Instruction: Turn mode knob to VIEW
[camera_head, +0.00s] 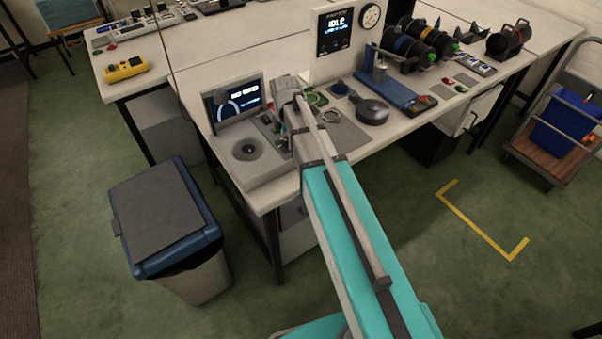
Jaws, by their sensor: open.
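A grey console (255,172) with a tilted screen (233,102) stands at the front left of the bench. The screen shows a white ring and small text that I cannot read surely. A round dark recess (247,150) lies on the console's left part. Small controls sit on its top, close to my gripper. I cannot tell which one is the mode knob; my arm may hide it. My gripper (282,130) is over the console's right part, small and partly hidden by my arm. It appears open, and I see nothing held in it.
A round dark lidded pot (371,111) and a blue tray (389,91) are to the right on the bench. An upright panel (336,42) reads IDLE behind. A bin (166,222) stands on the floor at left. A cart (560,130) is at far right.

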